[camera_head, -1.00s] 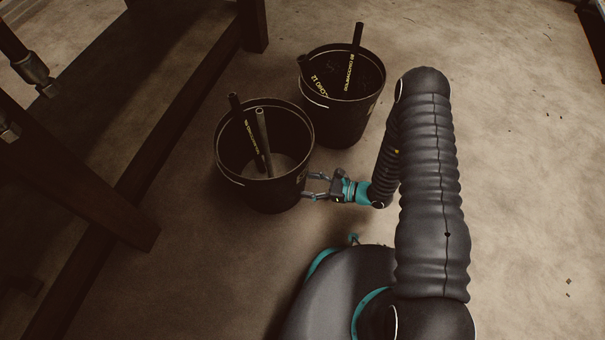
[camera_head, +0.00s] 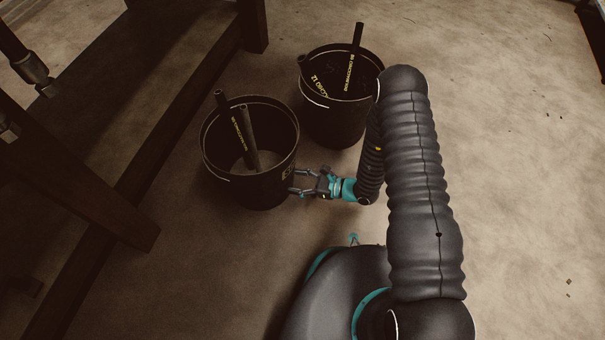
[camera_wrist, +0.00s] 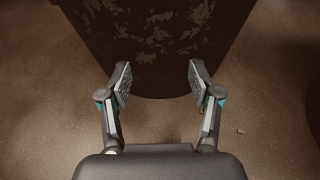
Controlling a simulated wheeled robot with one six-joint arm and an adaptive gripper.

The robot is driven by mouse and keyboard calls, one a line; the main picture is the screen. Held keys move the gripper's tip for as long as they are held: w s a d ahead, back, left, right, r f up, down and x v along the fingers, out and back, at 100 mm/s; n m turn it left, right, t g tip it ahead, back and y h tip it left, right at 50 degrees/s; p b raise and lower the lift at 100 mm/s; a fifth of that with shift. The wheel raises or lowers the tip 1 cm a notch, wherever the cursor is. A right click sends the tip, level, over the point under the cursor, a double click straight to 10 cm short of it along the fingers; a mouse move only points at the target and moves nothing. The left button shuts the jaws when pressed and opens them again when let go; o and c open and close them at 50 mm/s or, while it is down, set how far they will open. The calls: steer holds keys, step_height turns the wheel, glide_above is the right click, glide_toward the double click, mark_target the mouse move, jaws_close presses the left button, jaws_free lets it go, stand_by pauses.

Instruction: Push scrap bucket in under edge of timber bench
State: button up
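Two black buckets stand upright on the floor, both with dark hose pieces in them. The nearer bucket (camera_head: 262,190) is at centre left, a short way right of the timber bench (camera_head: 98,205). My gripper (camera_head: 293,183) is at this bucket's right side, with its fingers pointing left at the wall. In the wrist view, the bucket wall (camera_wrist: 155,75) fills the top middle, and my open fingers (camera_wrist: 157,82) are spread with nothing between them but the view of the wall. Whether the fingertips touch the wall is hard to tell.
The other bucket (camera_head: 335,122) stands behind and to the right, close to the nearer one. The bench's low beam (camera_head: 165,140) and legs run along the left. A strip of bare floor (camera_head: 170,225) lies between beam and bucket. Floor at the right is open.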

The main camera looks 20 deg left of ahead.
steer(key=shift+r+x, duration=0.25)
steer(key=shift+x, duration=0.85)
steer(key=shift+r+x, duration=0.25)
steer(key=shift+x, duration=0.8)
steer(key=shift+r+x, duration=0.3)
steer(key=shift+x, duration=0.8)
steer(key=shift+a, duration=0.15)
steer(key=shift+f+v, duration=0.25)
steer(key=shift+v, duration=0.7)
steer(key=shift+f+v, duration=0.2)
steer(key=shift+v, duration=0.8)
steer(key=shift+f+v, duration=0.25)
steer(key=shift+v, duration=0.7)
steer(key=shift+f, duration=0.1)
